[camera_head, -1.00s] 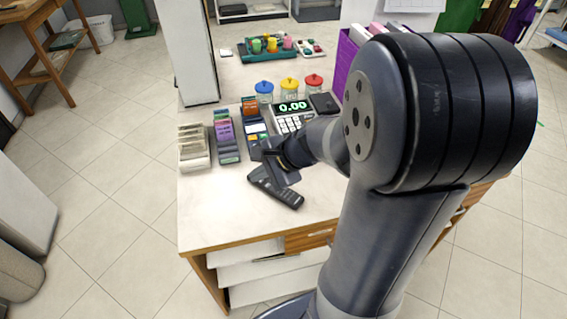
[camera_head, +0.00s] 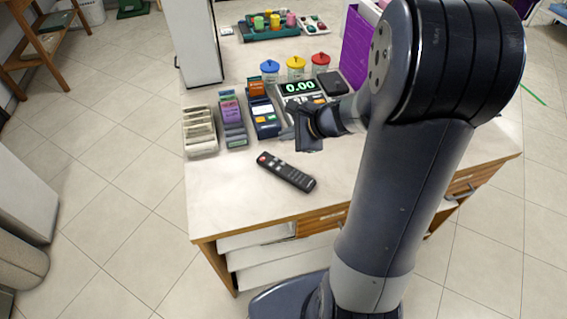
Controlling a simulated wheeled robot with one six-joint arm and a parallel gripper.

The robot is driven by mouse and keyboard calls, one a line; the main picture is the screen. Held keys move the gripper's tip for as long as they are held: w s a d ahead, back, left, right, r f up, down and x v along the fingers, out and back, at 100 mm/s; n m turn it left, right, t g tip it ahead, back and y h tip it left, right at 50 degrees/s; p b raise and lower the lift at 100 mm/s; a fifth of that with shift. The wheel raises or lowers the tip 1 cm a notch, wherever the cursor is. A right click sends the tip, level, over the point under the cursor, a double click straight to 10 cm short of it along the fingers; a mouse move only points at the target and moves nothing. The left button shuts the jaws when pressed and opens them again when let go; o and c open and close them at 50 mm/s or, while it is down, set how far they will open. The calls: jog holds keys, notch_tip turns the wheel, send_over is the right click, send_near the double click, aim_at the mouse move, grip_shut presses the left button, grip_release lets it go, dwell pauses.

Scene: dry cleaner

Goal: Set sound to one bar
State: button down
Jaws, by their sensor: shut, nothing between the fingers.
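A black remote control (camera_head: 286,172) lies on the white counter top, slanting from upper left to lower right, with a red button at its upper left end. My gripper (camera_head: 304,143) is shut and empty, above and a little right of the remote in the picture and apart from it. Its fingers are small and dark in this view.
The counter (camera_head: 225,195) holds card racks (camera_head: 231,118), a card terminal (camera_head: 263,117), a scale reading 0.00 (camera_head: 299,87), and jars with coloured lids (camera_head: 296,63). A purple folder (camera_head: 357,47) stands behind my arm. The counter's front left is clear.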

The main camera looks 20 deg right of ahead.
notch_tip(320, 180, down, 8)
jog(key=b, duration=0.6)
jog(key=shift+f+b, duration=0.1)
jog(key=shift+b, duration=0.3)
jog(key=shift+f, duration=0.15)
dwell(1.3)
jog(key=shift+f+b, duration=0.25)
jog(key=shift+b, duration=0.25)
jog(key=shift+f+b, duration=0.35)
dwell(0.4)
jog(key=shift+r, duration=0.15)
jog(key=shift+r+p, duration=0.6)
jog(key=shift+r, duration=0.05)
jog(key=shift+r, duration=0.1)
jog(key=shift+r+p, duration=2.1)
jog(key=shift+r, duration=0.3)
dwell(0.6)
